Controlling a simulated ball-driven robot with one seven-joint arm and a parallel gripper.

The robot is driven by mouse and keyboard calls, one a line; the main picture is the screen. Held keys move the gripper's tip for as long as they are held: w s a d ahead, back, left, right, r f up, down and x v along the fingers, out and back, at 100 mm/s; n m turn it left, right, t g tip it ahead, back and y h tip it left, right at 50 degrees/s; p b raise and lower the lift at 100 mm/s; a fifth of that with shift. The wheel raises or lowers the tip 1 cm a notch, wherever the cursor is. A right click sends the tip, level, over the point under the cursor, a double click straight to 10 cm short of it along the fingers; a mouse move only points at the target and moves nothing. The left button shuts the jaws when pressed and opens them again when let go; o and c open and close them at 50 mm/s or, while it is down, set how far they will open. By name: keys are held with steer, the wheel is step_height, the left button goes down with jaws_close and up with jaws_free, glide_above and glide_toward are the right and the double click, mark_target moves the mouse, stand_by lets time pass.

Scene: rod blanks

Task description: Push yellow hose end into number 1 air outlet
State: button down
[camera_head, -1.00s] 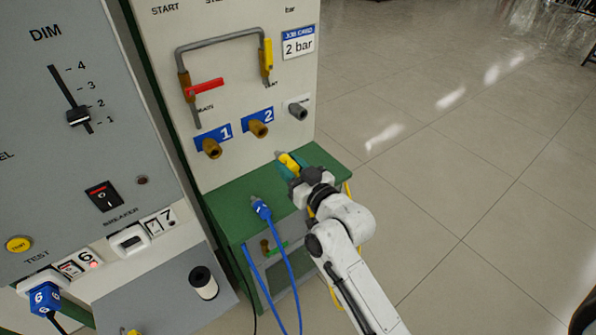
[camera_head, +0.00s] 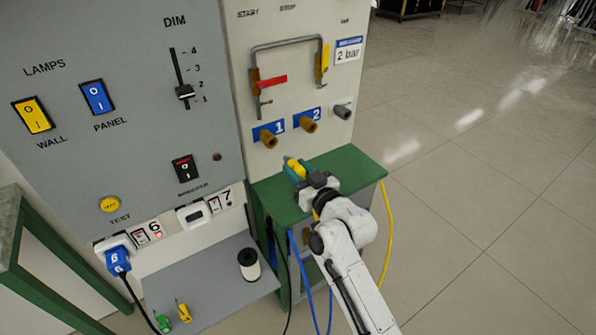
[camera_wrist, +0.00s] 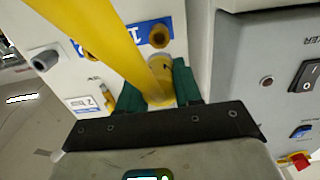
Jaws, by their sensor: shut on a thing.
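My gripper (camera_head: 297,170) is shut on the yellow hose end (camera_head: 293,166) and holds it above the green bench, a little below the outlets. In the wrist view the hose end (camera_wrist: 161,82) sits between the green fingers, with the yellow hose (camera_wrist: 98,38) crossing in front. The number 1 air outlet (camera_head: 269,139) is a brass stub by a blue "1" plate, up and left of my gripper. It also shows in the wrist view (camera_wrist: 159,37), beyond the hose end. A gap between hose end and outlet shows. The number 2 outlet (camera_head: 309,126) is to its right.
A grey stub (camera_head: 342,110) is right of outlet 2. Pipework with a red lever (camera_head: 268,83) and a yellow lever (camera_head: 325,58) is above. The green bench (camera_head: 355,165) is below. A blue hose (camera_head: 307,275) hangs in front. A spool (camera_head: 248,264) stands on the grey shelf.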

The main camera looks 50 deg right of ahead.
mark_target(286, 158)
steer(key=shift+x, duration=2.9)
steer(key=shift+d, duration=0.1)
steer(key=shift+b+x, duration=0.55)
steer(key=shift+x, duration=1.1)
steer(key=c, duration=0.7)
jaws_free()
steer(key=b+v, duration=0.1)
steer(key=v, duration=0.9)
steer(key=shift+s, duration=0.35)
